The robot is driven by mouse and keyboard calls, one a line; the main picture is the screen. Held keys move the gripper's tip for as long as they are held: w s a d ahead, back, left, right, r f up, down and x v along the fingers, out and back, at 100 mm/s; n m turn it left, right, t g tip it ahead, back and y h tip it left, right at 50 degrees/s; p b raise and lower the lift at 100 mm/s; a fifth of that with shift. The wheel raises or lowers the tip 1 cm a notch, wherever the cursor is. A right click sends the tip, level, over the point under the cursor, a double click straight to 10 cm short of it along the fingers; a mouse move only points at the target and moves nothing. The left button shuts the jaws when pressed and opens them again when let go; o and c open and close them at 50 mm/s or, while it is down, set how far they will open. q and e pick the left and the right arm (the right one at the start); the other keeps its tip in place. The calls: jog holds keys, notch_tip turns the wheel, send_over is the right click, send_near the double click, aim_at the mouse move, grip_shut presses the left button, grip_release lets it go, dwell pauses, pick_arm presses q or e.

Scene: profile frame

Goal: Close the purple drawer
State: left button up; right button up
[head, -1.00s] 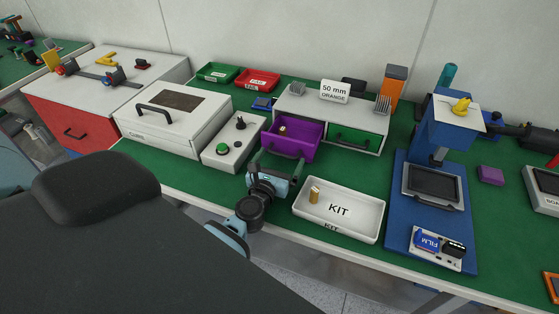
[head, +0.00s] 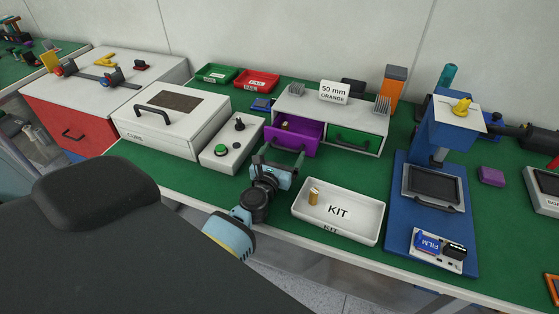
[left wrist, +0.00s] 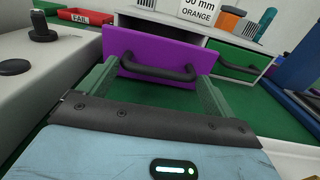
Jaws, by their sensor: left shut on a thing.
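The purple drawer (head: 293,134) is in the white cabinet (head: 315,106), on its left side. It stands partly open, and a small brass-coloured piece shows inside it. In the left wrist view the purple front (left wrist: 150,50) faces me, with a dark handle (left wrist: 155,69) across it. My left gripper (head: 279,156) is at this front, its two fingers at either end of the handle, shut on it. It also shows in the left wrist view (left wrist: 157,76). My right gripper is not in view.
The green drawer (head: 354,139) beside it is shut. A white KIT tray (head: 365,233) with a brass piece stands right of my gripper. A control box (head: 225,158) with a green button stands to the left. A blue stand (head: 402,236) is further right.

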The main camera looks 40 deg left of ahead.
pick_arm(q)
jog(key=shift+w+f, duration=0.1)
jog(key=shift+w, duration=0.35)
jog(key=o, duration=1.1)
jog(key=shift+s, duration=0.1)
jog(key=shift+v, duration=3.85)
